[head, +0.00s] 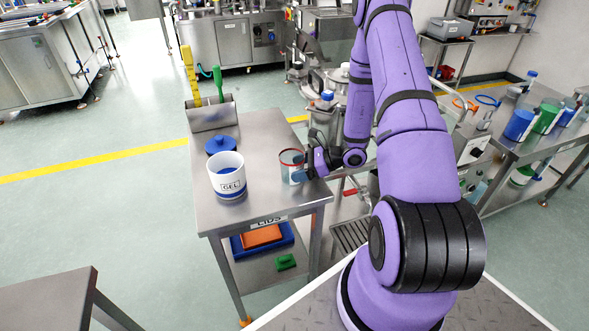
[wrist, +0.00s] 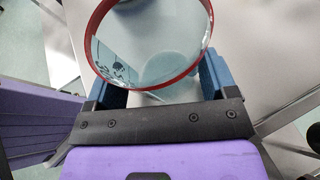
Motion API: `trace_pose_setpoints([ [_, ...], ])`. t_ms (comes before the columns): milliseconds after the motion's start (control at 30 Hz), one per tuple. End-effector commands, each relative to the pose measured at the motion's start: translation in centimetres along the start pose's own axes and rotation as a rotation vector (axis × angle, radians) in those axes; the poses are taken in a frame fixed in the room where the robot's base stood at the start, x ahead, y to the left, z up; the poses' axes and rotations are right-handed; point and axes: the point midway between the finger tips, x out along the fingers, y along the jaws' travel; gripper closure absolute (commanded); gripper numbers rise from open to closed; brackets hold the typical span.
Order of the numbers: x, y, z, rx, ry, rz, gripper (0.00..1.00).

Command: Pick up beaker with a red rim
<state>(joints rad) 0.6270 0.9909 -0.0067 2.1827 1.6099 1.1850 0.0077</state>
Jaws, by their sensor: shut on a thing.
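The beaker with a red rim (head: 292,158) is clear and stands at the right edge of the small steel table in the head view. In the wrist view the beaker's red rim (wrist: 152,93) forms a large ring at the top centre, with dark printed marks on the clear wall. My gripper (head: 304,172) reaches it from the right. In the wrist view my gripper (wrist: 160,82) has its blue fingers on either side of the beaker, shut on it. I cannot tell whether the beaker's base still touches the table.
A white GEL container (head: 228,174) and a blue lid (head: 220,145) stand left of the beaker on the steel table (head: 262,200). A metal holder (head: 212,113) with yellow and green tools is at the table's back. Equipment crowds the right side. The table's front right is clear.

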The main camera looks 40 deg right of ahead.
Motion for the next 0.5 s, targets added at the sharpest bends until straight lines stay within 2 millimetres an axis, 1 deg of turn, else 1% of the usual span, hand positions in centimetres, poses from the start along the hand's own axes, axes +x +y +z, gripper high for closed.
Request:
trace_pose_setpoints([
  [167, -0.2, 0.0, 0.5, -0.001, 0.000, 0.000, 0.45],
  [267, -0.5, 0.0, 1.2, -0.002, -0.001, 0.000, 0.45],
  [367, -1.0, 0.0, 2.4, -0.003, -0.001, -0.001, 0.45],
  [500, -1.9, 0.1, 4.6, -0.004, -0.001, -0.002, 0.45],
])
